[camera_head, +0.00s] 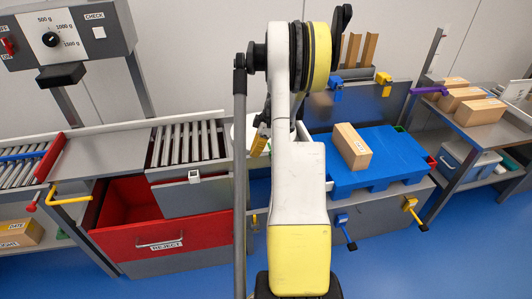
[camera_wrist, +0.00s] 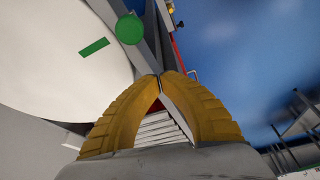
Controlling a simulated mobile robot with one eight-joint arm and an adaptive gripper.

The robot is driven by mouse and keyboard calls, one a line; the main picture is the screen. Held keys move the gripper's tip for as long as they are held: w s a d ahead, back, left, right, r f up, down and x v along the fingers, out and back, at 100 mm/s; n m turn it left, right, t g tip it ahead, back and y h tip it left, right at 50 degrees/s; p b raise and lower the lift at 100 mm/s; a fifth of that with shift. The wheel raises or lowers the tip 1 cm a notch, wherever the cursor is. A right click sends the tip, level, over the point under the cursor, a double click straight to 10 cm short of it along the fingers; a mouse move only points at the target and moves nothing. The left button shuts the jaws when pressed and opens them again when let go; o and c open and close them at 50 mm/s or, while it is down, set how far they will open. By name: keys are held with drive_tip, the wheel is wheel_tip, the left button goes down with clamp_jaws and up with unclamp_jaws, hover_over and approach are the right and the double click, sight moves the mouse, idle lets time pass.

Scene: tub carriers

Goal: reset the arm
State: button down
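My arm (camera_head: 300,170) stands upright in the middle of the head view, with white and yellow links. My gripper (camera_wrist: 161,75) fills the lower middle of the wrist view. Its two ribbed yellow fingers meet at the tips, with no object between them. Light bars show in the background through the gap below the tips. In the head view the gripper is mostly hidden behind my arm; a small yellow part (camera_head: 259,141) shows at the arm's left side.
A cardboard box (camera_head: 352,148) sits on a blue platform (camera_head: 395,150) right of my arm. An open red drawer (camera_head: 160,240) marked REJECT juts out at left, below rollers (camera_head: 187,143). A control panel (camera_head: 65,35) stands upper left. A shelf (camera_head: 480,130) holds several boxes at right.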

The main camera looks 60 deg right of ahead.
drive_tip(key=w+p+v, duration=0.1)
drive_tip(key=p+v, duration=0.3)
drive_tip(key=v, duration=0.6)
drive_tip(key=shift+d, duration=0.4)
drive_tip(key=shift+a+r, duration=0.1)
